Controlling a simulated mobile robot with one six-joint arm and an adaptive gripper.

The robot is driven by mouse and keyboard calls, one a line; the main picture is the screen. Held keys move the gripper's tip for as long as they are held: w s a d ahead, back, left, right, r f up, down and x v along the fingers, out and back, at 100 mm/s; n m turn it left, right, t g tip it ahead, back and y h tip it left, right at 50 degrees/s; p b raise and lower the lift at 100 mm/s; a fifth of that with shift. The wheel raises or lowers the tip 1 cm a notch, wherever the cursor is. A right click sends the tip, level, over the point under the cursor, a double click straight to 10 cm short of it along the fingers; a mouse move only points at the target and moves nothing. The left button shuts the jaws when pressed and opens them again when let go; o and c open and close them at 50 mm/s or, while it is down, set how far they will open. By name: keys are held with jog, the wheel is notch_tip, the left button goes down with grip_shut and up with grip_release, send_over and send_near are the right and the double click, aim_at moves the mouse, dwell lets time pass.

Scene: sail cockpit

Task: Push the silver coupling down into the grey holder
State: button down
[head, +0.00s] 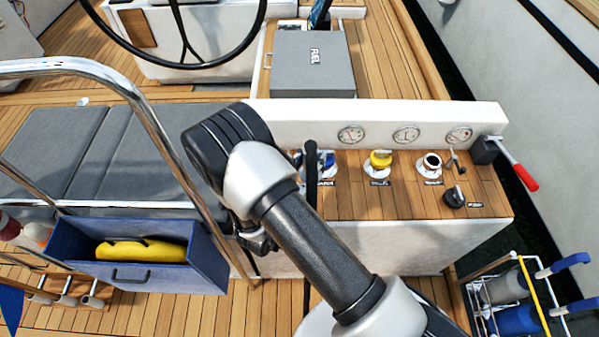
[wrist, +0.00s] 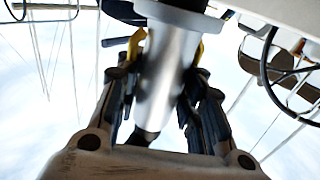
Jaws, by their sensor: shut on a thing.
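In the wrist view the silver coupling (wrist: 160,88) is a smooth, shiny cylinder. My gripper (wrist: 166,52) is shut on it, with one dark finger on each side. Beyond the fingertips, the coupling's far end meets a dark-rimmed grey piece (wrist: 180,18), which may be the grey holder. I cannot tell whether they touch or how deep the coupling sits. In the head view my own arm covers the place where I hold it, and neither coupling nor holder can be made out.
A white-sided console (head: 480,190) with gauges and knobs stands right of my arm. A red-handled lever (head: 522,176) sticks out at its right end. A blue bin (head: 205,265) with a yellow object (head: 142,250) is at left, behind a curved steel rail (head: 150,130).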

jog(key=a+f+m+g+h+b, duration=0.1)
jog(key=a+f+b, duration=0.2)
jog(key=f, duration=0.8)
jog(key=shift+s+a+f+b, duration=0.3)
jog(key=shift+a+f+b, duration=0.05)
jog(key=shift+a, duration=0.75)
jog(key=shift+b, duration=0.3)
dwell(0.3)
jog(key=shift+f+b, duration=0.55)
jog(key=shift+f, duration=0.05)
jog(key=c, duration=1.3)
grip_release()
jog(key=shift+c, duration=0.2)
jog(key=shift+s, duration=0.1)
jog(key=b+v, duration=0.1)
jog(key=v, duration=1)
